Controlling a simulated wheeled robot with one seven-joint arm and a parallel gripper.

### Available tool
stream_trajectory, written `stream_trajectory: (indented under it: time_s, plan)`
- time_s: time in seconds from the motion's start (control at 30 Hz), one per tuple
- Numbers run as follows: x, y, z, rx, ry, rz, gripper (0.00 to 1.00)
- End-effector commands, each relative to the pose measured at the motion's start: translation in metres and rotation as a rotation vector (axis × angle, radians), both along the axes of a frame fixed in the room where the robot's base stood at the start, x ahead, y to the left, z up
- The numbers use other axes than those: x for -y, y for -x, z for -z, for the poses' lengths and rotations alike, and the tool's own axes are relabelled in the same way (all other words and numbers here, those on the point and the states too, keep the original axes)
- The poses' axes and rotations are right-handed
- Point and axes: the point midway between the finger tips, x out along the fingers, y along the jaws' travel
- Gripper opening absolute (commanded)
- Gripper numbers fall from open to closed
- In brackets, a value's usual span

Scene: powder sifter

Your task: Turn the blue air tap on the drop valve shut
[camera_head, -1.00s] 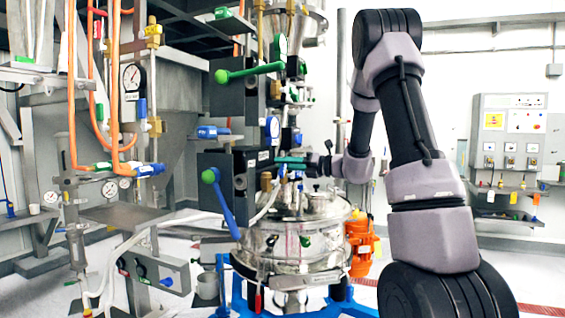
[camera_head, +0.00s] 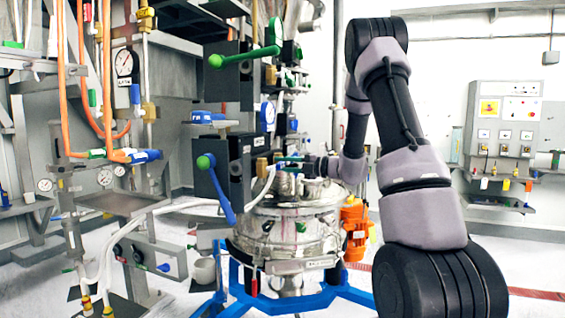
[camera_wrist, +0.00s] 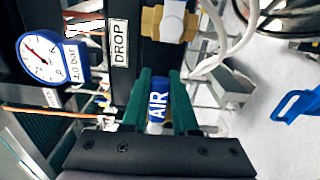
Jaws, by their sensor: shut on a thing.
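The blue air tap (camera_wrist: 158,103), marked AIR, sits between the two green fingers of my gripper (camera_wrist: 160,78) in the wrist view. The fingers are shut on its handle, one on each side, and the handle lies along them. The dark drop valve body with its white DROP label (camera_wrist: 119,43) is just beyond and to the left of the fingers. In the head view my gripper (camera_head: 288,160) reaches in from the right at the valve, above the steel sifter (camera_head: 290,225). The blue tap cannot be made out there.
A blue-rimmed gauge (camera_wrist: 42,57) is left of the valve in the wrist view. White hoses (camera_wrist: 222,45) pass close on the right. In the head view, a green-knobbed blue lever (camera_head: 218,188) and a green lever (camera_head: 243,57) stick out left of my gripper.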

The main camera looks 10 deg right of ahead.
Motion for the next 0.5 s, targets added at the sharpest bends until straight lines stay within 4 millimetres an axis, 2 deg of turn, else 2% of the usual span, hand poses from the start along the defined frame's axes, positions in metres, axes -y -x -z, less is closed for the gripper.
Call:
stream_trajectory:
  time_s: [0.5]
  plan:
    - [0.0011,0.0002,0.0049,-0.045,-0.03,0.002,0.0]
